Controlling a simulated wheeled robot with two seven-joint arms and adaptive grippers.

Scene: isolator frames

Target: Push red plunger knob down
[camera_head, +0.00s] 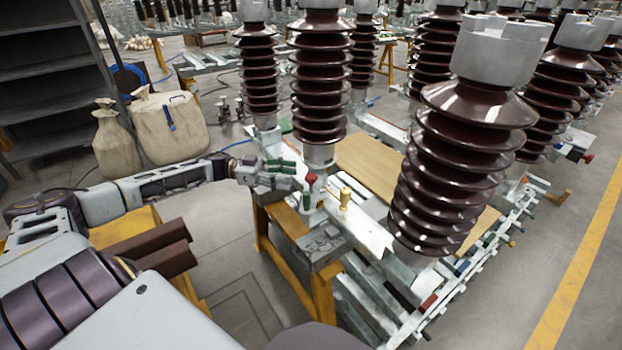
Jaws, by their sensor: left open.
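The red plunger knob (311,178) stands on the pale metal frame below the second dark ribbed insulator (320,75). It looks upright, above a small green part (307,200). My left gripper (287,183) reaches in from the left and is open. Its fingers are just left of the knob. I cannot tell if they touch it. The fingers are small in view and partly blend with the metal parts behind. My right gripper is not in view.
A yellow fitting (345,197) stands right of the knob. Large ribbed insulators rise behind and to the right, the nearest (455,170) very close. A yellow stand (322,298) bears the frame. Beige sacks (170,128) stand on the floor at left. Open floor lies in front.

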